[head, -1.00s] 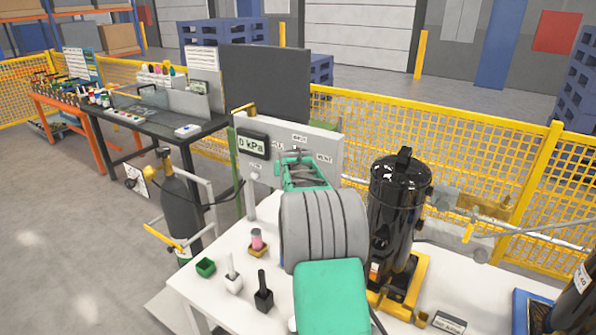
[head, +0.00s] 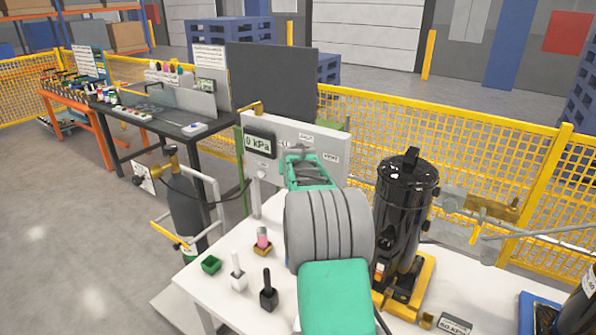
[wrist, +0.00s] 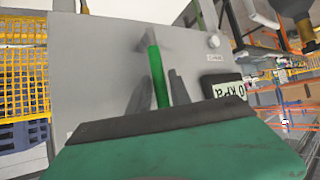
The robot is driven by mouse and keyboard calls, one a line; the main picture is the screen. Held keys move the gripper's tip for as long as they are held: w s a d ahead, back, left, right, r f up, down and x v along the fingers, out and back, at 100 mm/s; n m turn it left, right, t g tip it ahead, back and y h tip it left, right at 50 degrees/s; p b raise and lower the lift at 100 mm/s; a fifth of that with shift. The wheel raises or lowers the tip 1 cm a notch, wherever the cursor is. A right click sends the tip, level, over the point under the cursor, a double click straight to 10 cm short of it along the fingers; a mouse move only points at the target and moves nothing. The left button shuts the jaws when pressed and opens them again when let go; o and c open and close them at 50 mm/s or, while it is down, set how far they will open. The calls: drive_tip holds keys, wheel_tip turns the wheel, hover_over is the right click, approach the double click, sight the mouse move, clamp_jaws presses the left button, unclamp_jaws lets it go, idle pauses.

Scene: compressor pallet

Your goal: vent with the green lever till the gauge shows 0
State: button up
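The grey-white panel (head: 325,150) stands at the back of the white table. Its gauge (head: 259,144) reads 0 kPa; the gauge also shows sideways in the wrist view (wrist: 228,92). The green lever (wrist: 158,76) stands out against the panel in the wrist view. In the head view my own arm hides the lever and most of the gripper in front of the panel.
A black canister (head: 405,195) on a yellow base stands right of my arm. On the table's left are a green box (head: 211,265), a pink-topped piece (head: 263,238), a white-handled piece (head: 238,278) and a black-handled piece (head: 268,296). A dark gas cylinder (head: 186,212) stands left.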

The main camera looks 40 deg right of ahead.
drive_tip(key=b+v, duration=0.1)
drive_tip(key=v, duration=0.6)
drive_tip(key=shift+b, duration=0.35)
drive_tip(key=shift+s+a, duration=0.1)
drive_tip(key=shift+a, duration=0.05)
drive_tip(key=s+a+f+n+g+y, duration=0.1)
drive_tip(key=s+a+f+g+y, duration=0.2)
drive_tip(key=s+a+f, duration=0.45)
drive_tip(key=s+a+f+g+y, duration=0.2)
drive_tip(key=s+a+f+g, duration=0.25)
drive_tip(key=s+f, duration=0.5)
drive_tip(key=s+a+n+y, duration=0.1)
drive_tip(key=s+a, duration=0.4)
drive_tip(key=a, duration=0.2)
drive_tip(key=s+a+n, duration=0.2)
drive_tip(key=s+a, duration=0.3)
drive_tip(key=a, duration=0.2)
drive_tip(key=a+r+n+t, duration=0.2)
drive_tip(key=a+r, duration=0.3)
drive_tip(key=a, duration=0.6)
drive_tip(key=shift+w+r+n+y, duration=0.3)
drive_tip(key=shift+r+n+y, duration=0.1)
drive_tip(key=shift+n, duration=0.4)
